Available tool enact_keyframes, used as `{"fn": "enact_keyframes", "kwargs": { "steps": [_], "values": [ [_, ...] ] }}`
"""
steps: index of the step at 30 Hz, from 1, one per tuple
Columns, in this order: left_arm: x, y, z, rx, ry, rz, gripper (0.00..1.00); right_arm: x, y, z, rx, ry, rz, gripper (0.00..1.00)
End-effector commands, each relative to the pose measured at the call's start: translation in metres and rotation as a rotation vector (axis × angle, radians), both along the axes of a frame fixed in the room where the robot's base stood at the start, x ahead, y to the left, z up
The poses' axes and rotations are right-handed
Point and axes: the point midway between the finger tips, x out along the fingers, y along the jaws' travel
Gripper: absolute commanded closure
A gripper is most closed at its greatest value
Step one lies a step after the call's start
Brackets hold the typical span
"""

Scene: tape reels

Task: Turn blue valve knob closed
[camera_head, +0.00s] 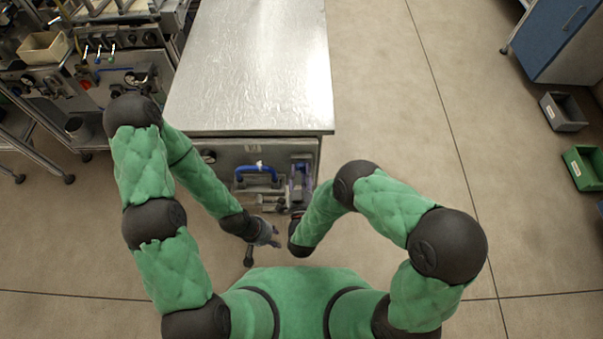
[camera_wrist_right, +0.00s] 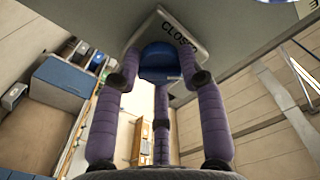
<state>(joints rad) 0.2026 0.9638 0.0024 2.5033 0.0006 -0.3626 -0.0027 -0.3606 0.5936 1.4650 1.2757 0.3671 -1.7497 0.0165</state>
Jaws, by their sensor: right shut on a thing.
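The blue valve knob (camera_wrist_right: 158,60) shows in the right wrist view, below a pale plate (camera_wrist_right: 168,35) with dark lettering that begins "CLOS". The purple fingers of my right gripper (camera_wrist_right: 160,80) are shut on the knob, with fingertips at its sides. In the head view my right gripper (camera_head: 299,186) is at the front face of the metal cabinet, and the knob cannot be made out there. My left gripper (camera_head: 269,235) hangs lower, in front of the cabinet and away from it; its fingers are too small to tell open from shut.
The metal cabinet (camera_head: 255,65) has a bare top and a blue curved handle or hose (camera_head: 257,168) on its front, left of my right gripper. An equipment bench (camera_head: 90,70) stands at left. Grey (camera_head: 563,112) and green (camera_head: 585,167) bins stand at right. The floor between is clear.

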Motion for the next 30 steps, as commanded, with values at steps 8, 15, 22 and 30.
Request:
{"fn": "enact_keyframes", "kwargs": {
  "steps": [8, 15, 22, 30],
  "values": [
    [0.0, 0.0, -0.0033, 0.0, 0.0, 0.0, 0.6, 0.0017, 0.0, 0.0016, -0.26, -0.005, -0.003, 0.92],
    [0.0, 0.0, -0.0056, 0.0, 0.0, 0.0, 0.6, 0.0015, 0.0004, 0.0016, -0.485, -0.005, -0.003, 0.92],
    [0.0, 0.0, -0.0073, 0.0, 0.0, 0.0, 0.6, 0.002, 0.0007, 0.0021, -0.674, -0.006, -0.003, 0.92],
    [0.0, 0.0, -0.0086, 0.0, 0.0, 0.0, 0.6, 0.002, 0.0009, 0.0024, -0.826, -0.006, -0.004, 0.92]
  ]
}}
